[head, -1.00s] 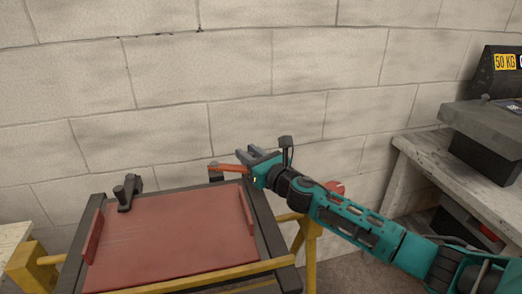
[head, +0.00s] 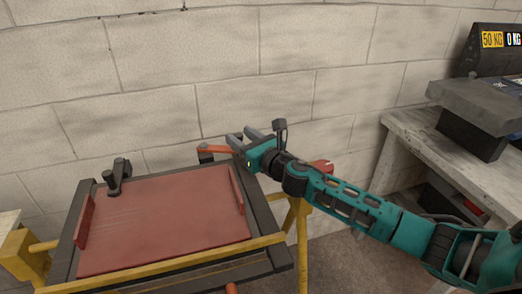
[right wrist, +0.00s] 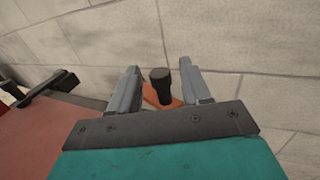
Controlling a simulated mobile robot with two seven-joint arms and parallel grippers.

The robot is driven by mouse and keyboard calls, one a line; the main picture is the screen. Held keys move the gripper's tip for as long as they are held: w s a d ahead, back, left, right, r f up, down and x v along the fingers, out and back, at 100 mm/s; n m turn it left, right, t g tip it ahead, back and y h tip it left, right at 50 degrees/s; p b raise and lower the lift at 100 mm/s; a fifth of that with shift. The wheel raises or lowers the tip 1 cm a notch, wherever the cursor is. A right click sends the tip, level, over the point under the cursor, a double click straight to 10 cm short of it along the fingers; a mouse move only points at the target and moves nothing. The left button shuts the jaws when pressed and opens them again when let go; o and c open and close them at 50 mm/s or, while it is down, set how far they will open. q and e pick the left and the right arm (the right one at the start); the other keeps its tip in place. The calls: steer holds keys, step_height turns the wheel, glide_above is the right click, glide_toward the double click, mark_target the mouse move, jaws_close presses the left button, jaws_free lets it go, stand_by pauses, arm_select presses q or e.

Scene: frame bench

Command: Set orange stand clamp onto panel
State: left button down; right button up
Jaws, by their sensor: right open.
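The orange stand clamp (head: 215,149) sits at the far right corner of the stand, its orange arm with a dark block at its left end. The red panel (head: 165,222) lies flat on the stand, with raised red strips along its left and right sides. My right gripper (head: 242,136) is open at the clamp and hides part of it. In the right wrist view a black knob (right wrist: 160,77) and part of the orange arm (right wrist: 152,97) show between the open fingers. I cannot tell whether the fingers touch it. My left gripper is not in view.
A black clamp (head: 118,177) stands at the stand's far left corner. A yellow bar (head: 190,258) crosses the stand's front. A block wall (head: 230,60) is close behind. A grey bench (head: 440,150) with a scale (head: 485,105) stands at the right.

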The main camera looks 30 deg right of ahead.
steer(key=s+d, duration=0.2)
steer(key=s, duration=0.9)
steer(key=shift+b, duration=0.35)
steer(key=shift+d, duration=0.1)
steer(key=shift+c, duration=0.5)
